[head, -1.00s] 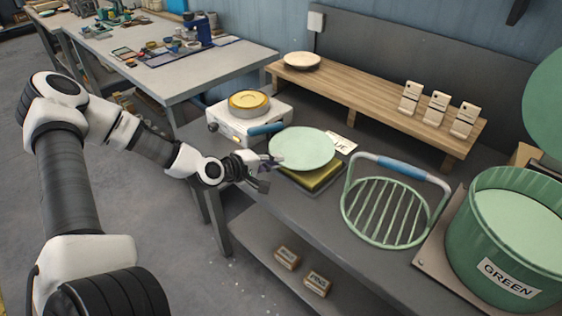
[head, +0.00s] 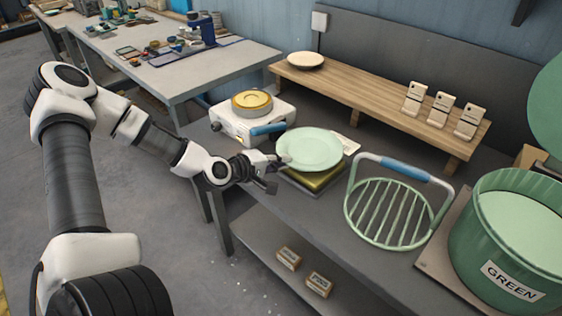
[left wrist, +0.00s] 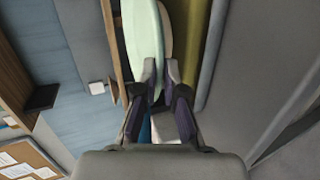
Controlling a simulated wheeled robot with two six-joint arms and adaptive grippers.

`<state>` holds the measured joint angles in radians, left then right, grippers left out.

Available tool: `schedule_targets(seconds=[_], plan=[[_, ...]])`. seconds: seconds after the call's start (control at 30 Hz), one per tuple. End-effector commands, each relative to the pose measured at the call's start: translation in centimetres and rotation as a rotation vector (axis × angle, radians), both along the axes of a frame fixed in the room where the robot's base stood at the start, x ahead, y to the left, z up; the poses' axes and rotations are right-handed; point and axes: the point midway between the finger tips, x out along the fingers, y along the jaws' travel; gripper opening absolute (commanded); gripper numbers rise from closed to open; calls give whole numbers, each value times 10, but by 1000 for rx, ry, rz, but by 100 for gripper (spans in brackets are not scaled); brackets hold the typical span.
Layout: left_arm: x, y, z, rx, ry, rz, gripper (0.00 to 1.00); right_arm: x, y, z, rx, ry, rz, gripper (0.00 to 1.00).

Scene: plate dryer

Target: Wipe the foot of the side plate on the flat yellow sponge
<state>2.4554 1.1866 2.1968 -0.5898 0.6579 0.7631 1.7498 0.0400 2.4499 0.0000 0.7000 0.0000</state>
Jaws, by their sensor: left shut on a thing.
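The side plate (head: 312,148) is pale green and round. In the head view it lies nearly flat over the flat yellow sponge (head: 318,184), covering most of it. I cannot tell whether its foot touches the sponge. My left gripper (head: 281,161) is shut on the plate's left rim. In the left wrist view the gripper (left wrist: 158,75) pinches the plate (left wrist: 137,35), seen edge-on, with the yellow sponge (left wrist: 186,40) close beside it. The plate's underside is hidden in the head view. My right gripper is not in view.
A green wire rack (head: 395,213) with a blue-gripped handle stands right of the sponge. A green drum (head: 500,235) is at far right. A white hotplate (head: 232,120) with a yellow-topped tin (head: 252,100) stands behind left. A wooden shelf (head: 380,105) runs along the back.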

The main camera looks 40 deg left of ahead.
Motion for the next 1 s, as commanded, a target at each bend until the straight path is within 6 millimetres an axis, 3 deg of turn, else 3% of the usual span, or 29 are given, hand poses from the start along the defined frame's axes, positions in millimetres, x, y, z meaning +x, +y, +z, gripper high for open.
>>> schedule_targets(seconds=[0.03,0.47,1.0], plan=[[0,0,12,1,-2,1,0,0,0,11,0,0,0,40],[1,0,51,1,-4,1,0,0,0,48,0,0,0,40],[1,0,51,2,-4,1,0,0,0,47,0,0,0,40]])
